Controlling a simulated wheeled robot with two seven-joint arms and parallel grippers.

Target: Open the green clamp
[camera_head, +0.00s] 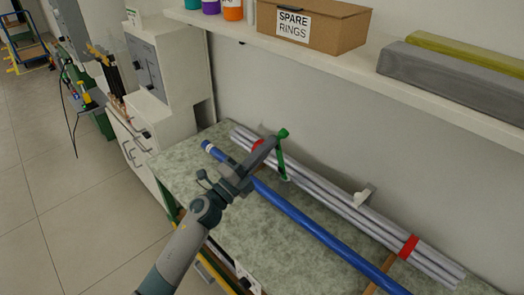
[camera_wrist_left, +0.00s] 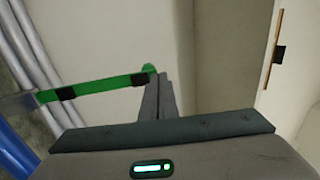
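The green clamp (camera_head: 281,160) stands on the bundle of grey rods (camera_head: 330,192) near its far left end, its green handle sticking up from the rods. In the left wrist view the handle (camera_wrist_left: 105,84) is a long green bar with dark patches, running from a grey part at the left to a rounded end at my fingertips. My left gripper (camera_head: 274,142) is at this handle end. Its fingers (camera_wrist_left: 157,82) are close together and look shut on it; the contact itself is partly hidden. My right gripper is not in view.
A blue rod (camera_head: 300,217) lies in front of the bundle on the speckled worktop (camera_head: 262,232). A red band (camera_head: 409,246) and a pale clip (camera_head: 364,196) are farther right on the bundle. Above, a shelf (camera_head: 350,76) holds a spare-rings box (camera_head: 310,27) and long bars.

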